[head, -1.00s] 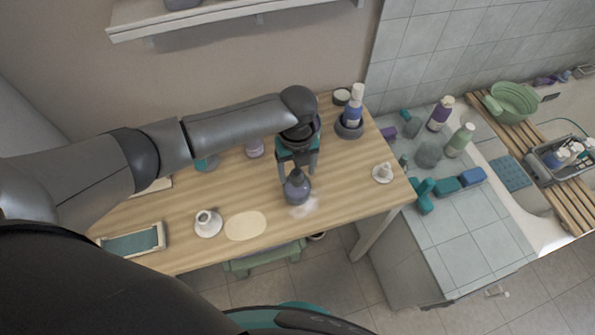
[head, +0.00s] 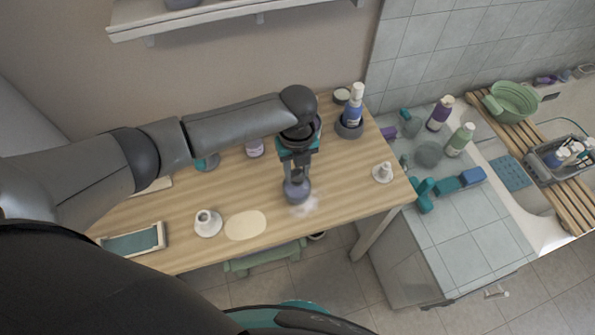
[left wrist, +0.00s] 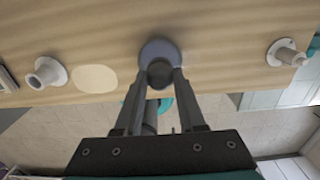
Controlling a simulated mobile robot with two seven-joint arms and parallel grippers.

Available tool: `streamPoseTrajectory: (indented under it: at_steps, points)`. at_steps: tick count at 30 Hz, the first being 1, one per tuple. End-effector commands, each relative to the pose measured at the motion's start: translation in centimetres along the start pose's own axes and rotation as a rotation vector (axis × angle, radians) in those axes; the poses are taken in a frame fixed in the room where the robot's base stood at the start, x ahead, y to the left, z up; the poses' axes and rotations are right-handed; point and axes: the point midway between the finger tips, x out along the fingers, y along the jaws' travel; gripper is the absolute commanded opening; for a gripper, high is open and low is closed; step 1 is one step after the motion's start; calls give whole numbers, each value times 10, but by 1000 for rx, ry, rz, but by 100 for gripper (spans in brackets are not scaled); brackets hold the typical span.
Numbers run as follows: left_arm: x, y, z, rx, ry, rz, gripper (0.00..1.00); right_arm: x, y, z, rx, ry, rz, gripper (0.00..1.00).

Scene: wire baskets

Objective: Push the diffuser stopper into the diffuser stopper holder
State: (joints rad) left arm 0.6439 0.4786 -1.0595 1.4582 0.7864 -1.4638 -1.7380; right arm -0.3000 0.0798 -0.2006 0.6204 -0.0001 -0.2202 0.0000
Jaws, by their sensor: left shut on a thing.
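A round purple-grey bottle (head: 297,190), which looks like the diffuser stopper holder, stands on the wooden table below my left gripper (head: 297,174). In the left wrist view its rim (left wrist: 160,45) shows behind the fingertips. My left gripper (left wrist: 160,76) is shut on a small dark round piece (left wrist: 160,75), which looks like the diffuser stopper. My right gripper is not in view.
A white flanged piece (head: 207,222) and a pale oval mat (head: 246,225) lie to the left on the table. Another white flanged piece (head: 383,172) stands to the right. A blue bottle in a grey holder (head: 349,128) stands behind. The table around the purple-grey bottle is clear.

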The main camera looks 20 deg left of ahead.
Motion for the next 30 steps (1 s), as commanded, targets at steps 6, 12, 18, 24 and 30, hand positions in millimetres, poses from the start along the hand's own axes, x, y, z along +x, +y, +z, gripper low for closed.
streamPoseTrajectory:
  at_steps: [6, 12, 18, 24, 30]
  points:
    - [-1, 0, 0, 0, -1, -1, 0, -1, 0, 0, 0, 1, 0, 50]
    - [-4, 0, 0, 0, 0, -1, 0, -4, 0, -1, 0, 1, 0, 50]
    - [-6, 0, 0, 0, 0, -1, 0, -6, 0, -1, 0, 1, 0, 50]
    - [-7, 0, 0, 0, 0, -1, 0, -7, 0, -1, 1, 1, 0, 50]
    - [-8, 0, 0, 0, 0, -1, 0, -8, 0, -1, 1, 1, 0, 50]
